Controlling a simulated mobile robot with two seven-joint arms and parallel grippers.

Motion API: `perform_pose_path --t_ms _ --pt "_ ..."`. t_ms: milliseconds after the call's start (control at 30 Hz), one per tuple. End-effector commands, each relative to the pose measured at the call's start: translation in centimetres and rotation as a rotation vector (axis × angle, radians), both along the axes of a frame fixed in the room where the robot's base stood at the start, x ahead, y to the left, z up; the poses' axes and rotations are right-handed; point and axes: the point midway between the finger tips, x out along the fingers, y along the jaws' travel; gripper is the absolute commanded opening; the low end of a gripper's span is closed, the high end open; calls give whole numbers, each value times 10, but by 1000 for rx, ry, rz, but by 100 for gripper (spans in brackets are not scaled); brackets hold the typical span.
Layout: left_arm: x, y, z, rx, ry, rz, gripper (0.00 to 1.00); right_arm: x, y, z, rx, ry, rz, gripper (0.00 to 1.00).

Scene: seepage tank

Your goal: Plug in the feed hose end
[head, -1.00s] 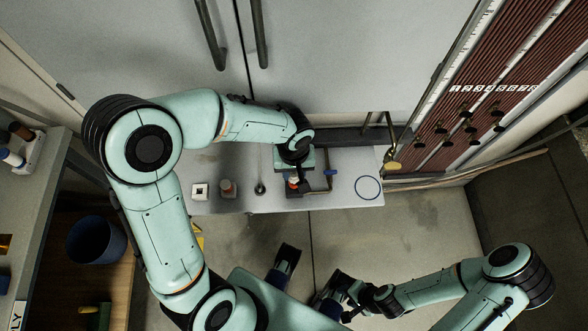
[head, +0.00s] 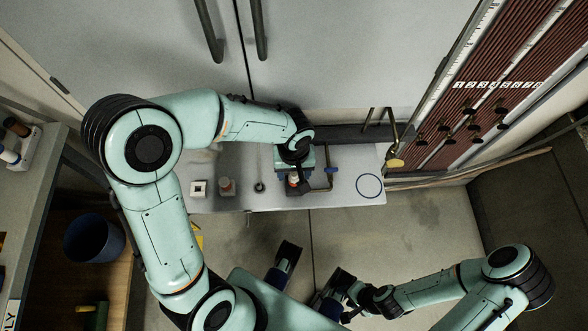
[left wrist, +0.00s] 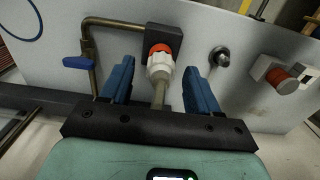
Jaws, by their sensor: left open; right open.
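The feed hose end, a white collar with an orange-red ring (left wrist: 160,62), shows in the left wrist view against a dark block (left wrist: 166,40) on the bench. My left gripper (left wrist: 159,85) is open, with one blue finger on each side of the stem and visible gaps. In the head view my left gripper (head: 297,180) is over the bench and partly hides the hose end. Whether the end is seated in the block cannot be told. My right gripper (head: 346,301) is low, away from the bench, its fingers hard to make out.
A brass pipe with a blue handle (left wrist: 80,62) stands close beside the dark block. The bench (head: 345,192) also holds a blue ring (head: 368,186), a white square piece (head: 199,188) and a round fitting (head: 259,187). A tall cabinet (head: 330,60) stands behind.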

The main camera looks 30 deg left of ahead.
Motion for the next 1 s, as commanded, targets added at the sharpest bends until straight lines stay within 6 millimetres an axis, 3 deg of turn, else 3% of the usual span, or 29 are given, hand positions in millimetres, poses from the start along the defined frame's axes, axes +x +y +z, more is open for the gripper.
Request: perform_pose_path --t_ms 233,500,700,1000 --pt "0 0 0 0 0 0 61 17 -1 6 -8 -53 -11 43" --pt "1 0 65 -1 -6 1 61 12 0 19 -4 -34 -6 43" --pt "1 0 102 -1 -4 0 61 8 0 24 -2 -23 -3 43" --pt "0 0 121 -1 -1 -1 61 7 0 26 -1 -17 -2 43"
